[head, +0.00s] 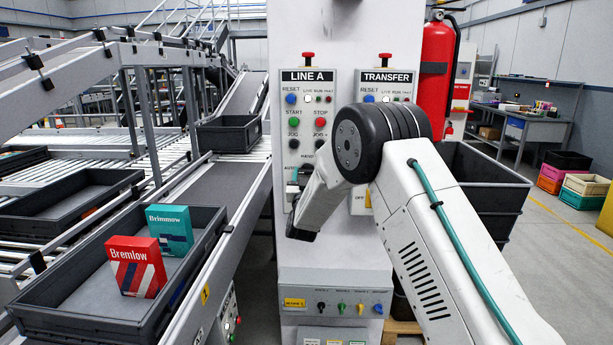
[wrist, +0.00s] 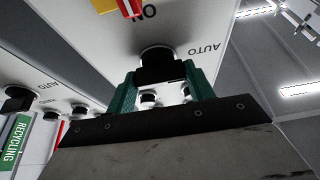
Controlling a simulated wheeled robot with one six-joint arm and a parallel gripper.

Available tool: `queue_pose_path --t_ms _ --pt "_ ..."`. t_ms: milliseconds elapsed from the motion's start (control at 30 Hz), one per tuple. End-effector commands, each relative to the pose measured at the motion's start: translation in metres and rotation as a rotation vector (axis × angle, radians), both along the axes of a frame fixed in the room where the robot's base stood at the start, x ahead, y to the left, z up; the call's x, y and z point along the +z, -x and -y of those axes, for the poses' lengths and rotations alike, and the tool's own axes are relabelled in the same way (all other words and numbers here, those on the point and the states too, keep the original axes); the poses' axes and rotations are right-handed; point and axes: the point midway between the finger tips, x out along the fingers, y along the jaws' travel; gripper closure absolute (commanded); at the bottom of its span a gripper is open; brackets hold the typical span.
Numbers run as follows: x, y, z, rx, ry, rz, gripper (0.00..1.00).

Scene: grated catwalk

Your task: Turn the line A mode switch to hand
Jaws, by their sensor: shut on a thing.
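The LINE A panel (head: 307,108) is on the white column, with its title plate, buttons and jog knobs showing. My gripper shows in the wrist view (wrist: 162,82) with its green fingers on either side of a black switch knob (wrist: 156,62), shut on it. An AUTO label is beside the knob, upside down in this view. In the head view, my arm covers most of the lower LINE A panel; only a bit of a teal finger shows there. The knob is hidden in that view, and I cannot tell which way it points.
The TRANSFER panel (head: 386,86) is to the right, partly behind my arm. A red fire extinguisher (head: 436,68) hangs beside the column. A conveyor tray (head: 85,308) with two boxes is at left. A lower panel (head: 335,303) with small coloured switches is below.

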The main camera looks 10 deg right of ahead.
Motion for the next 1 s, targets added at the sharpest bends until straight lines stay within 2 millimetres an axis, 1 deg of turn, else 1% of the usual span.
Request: queue_pose_path --t_ms 167,367,567,1000 --pt "0.0000 0.0000 -0.0008 0.001 -0.028 0.010 0.70" --pt "0.0000 0.0000 -0.0011 0.000 -0.123 0.041 0.70" --pt "0.0006 -0.0005 -0.0029 0.001 -0.281 0.093 0.70" --pt "0.0016 -0.0008 -0.0039 0.000 -0.681 0.223 0.70"
